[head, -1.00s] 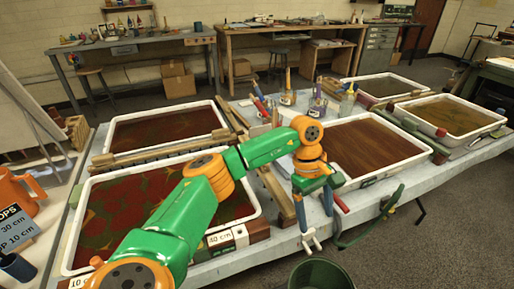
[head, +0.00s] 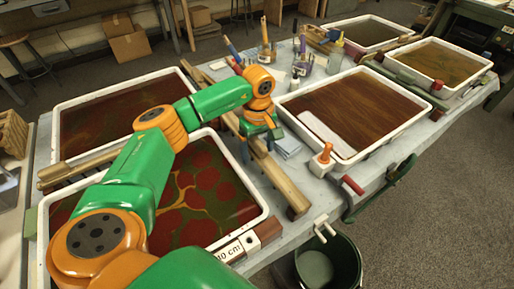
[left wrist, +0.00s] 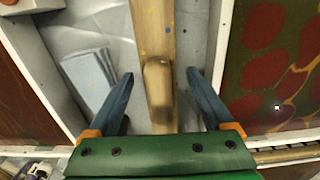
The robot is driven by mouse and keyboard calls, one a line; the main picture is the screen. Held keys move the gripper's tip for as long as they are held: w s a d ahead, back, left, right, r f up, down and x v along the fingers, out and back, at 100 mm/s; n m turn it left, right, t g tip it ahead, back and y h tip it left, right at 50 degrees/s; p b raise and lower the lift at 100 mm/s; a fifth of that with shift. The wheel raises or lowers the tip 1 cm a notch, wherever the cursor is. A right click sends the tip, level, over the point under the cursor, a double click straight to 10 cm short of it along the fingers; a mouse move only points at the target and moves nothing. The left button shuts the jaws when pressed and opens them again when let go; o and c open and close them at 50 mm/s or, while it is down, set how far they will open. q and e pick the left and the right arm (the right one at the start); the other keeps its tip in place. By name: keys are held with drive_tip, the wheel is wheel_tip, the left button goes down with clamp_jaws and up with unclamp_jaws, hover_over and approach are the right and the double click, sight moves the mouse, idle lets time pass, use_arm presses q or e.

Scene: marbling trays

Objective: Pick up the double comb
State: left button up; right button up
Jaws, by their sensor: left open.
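My left gripper (head: 259,136) is open, pointing down over the strip between the left trays and the middle tray. In the left wrist view its two blue fingers (left wrist: 158,100) stand apart on either side of a rounded wooden handle (left wrist: 158,84), with gaps on both sides. The handle stands out over a pale wooden bar (left wrist: 152,28). I cannot tell for sure whether this handle belongs to the double comb. A wooden toothed double bar (head: 78,172) lies across between the two left trays; it also shows in the left wrist view (left wrist: 285,154). My right gripper is out of view.
A tray with red blotches (head: 262,190) and a brown tray (head: 425,105) flank the strip. A folded blue-grey cloth (head: 287,145), an orange-knobbed tool (head: 325,155) and jars (head: 303,65) are near. A green bucket (head: 352,262) stands below the table's front edge.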

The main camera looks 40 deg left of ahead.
use_arm(q)
drive_tip(key=shift+a+f, duration=0.1)
drive_tip(key=shift+f, duration=0.2)
drive_tip(key=shift+r, duration=0.15)
drive_tip(key=c, duration=1.3)
